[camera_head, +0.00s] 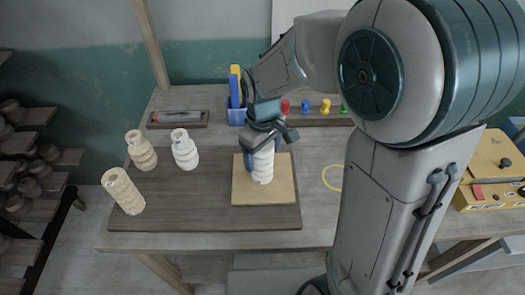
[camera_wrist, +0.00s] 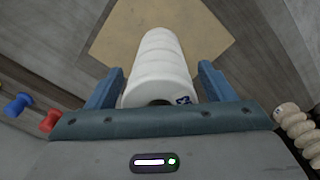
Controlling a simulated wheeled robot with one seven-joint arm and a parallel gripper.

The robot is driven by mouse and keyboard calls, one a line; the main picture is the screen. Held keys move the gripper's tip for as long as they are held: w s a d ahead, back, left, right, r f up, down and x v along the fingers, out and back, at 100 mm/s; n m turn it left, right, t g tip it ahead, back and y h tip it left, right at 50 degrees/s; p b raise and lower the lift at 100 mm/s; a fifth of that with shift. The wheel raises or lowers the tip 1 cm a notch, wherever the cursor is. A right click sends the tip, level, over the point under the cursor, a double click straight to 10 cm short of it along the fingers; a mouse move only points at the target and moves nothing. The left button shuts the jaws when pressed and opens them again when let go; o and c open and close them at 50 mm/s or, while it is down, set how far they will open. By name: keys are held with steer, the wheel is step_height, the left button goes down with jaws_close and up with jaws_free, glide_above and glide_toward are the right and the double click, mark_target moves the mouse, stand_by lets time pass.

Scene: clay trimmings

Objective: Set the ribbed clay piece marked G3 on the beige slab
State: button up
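A white ribbed clay piece (camera_head: 263,168) stands upright on the beige slab (camera_head: 243,192). In the wrist view the piece (camera_wrist: 160,65) is between my gripper's two blue fingers, with a dark mark near its top that I cannot read surely. My gripper (camera_head: 268,143) is at the top of the piece, with its fingers spread wider than the piece and a gap showing at the right side. The slab also shows beneath it in the wrist view (camera_wrist: 215,38). Three other ribbed pieces stand to the left: cream (camera_head: 141,152), white (camera_head: 184,151) and cream (camera_head: 124,192); their marks are too small to read.
The slab lies on a dark board (camera_head: 215,217) on the table. Behind are a tray with a red-ended tube (camera_head: 178,117), a blue holder (camera_head: 237,115) and a rack of coloured pegs (camera_head: 305,107). A yellow ring (camera_head: 332,178) and a yellow box (camera_head: 490,195) are to the right.

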steer(key=shift+r, duration=0.15)
step_height(320, 180, up, 12)
steer(key=s+d+f+m+t, duration=0.3)
steer(key=s+d+m, duration=0.5)
steer(key=s+d, duration=0.4)
steer(key=shift+s+f+m, duration=0.2)
steer(key=shift+s+m, duration=0.1)
steer(key=shift+s, duration=0.1)
stand_by(0.9)
